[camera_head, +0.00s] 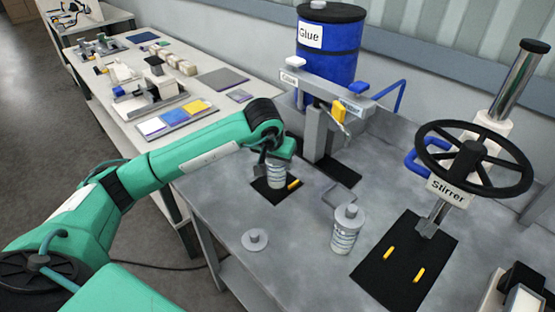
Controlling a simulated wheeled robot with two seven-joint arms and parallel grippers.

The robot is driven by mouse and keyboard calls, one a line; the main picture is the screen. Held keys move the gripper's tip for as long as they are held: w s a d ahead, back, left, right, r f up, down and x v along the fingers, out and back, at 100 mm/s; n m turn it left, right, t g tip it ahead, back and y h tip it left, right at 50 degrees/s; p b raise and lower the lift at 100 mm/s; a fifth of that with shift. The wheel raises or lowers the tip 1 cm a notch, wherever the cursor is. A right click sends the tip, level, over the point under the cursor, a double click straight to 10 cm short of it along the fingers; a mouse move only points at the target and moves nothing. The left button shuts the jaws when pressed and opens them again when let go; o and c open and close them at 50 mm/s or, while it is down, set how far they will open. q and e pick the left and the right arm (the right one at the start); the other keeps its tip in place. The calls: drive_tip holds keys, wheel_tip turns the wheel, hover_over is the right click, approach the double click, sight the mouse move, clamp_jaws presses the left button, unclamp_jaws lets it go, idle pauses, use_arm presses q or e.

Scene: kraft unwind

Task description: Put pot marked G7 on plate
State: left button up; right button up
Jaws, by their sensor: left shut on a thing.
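A silvery ribbed pot (276,178) is at a small black plate (261,188) with a yellow strip, on the grey bench. My left gripper (277,160) reaches over it from the left and is shut on its top. I cannot tell whether the pot touches the plate. A second ribbed pot (347,232) with a knobbed lid stands upright on bare bench to the right. No G7 mark is readable on either pot. A larger black plate (405,262) with two yellow strips lies under the stirrer. My right gripper is not in view.
The stirrer (470,165) with its black wheel stands at the right. A blue glue drum (328,50) and its dispenser (325,92) rise at the back. A knobbed grey disc (255,239) lies near the front edge. Bench between disc and second pot is clear.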

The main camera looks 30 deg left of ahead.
use_arm(q)
drive_tip(key=o, duration=1.1)
drive_tip(key=shift+o, duration=1.1)
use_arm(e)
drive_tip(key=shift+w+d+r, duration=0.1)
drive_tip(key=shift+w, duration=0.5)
